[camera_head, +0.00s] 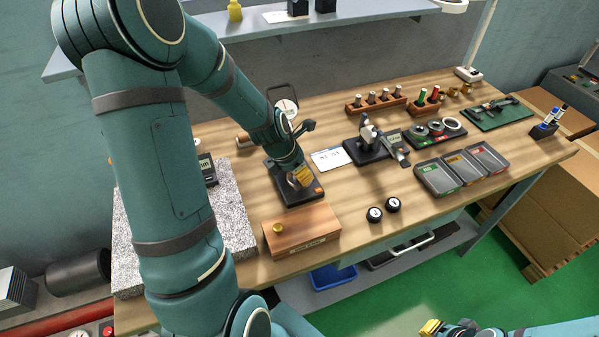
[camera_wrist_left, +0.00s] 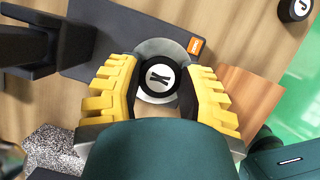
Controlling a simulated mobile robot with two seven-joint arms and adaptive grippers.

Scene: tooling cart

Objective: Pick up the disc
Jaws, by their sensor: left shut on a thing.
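The disc (camera_wrist_left: 157,80) is a short round piece with a black top and a white label bearing a dark letter, seen in the left wrist view. My left gripper (camera_wrist_left: 156,90) has its yellow fingers shut on its two sides. A grey round plate (camera_wrist_left: 165,45) shows behind the disc, on a dark base (camera_wrist_left: 110,48); I cannot tell whether the disc touches it. In the head view my left gripper (camera_head: 300,178) points down over the dark base (camera_head: 296,193), and the disc is hidden there. My right gripper (camera_head: 432,327) is only partly visible at the bottom edge.
Two similar black discs, one (camera_head: 375,215) left of the other (camera_head: 393,204), stand on the workbench (camera_head: 350,235). A wooden box (camera_head: 302,232) with a brass knob, a granite plate (camera_head: 230,205), a dial gauge (camera_head: 287,108) and grey trays (camera_head: 438,178) surround the base.

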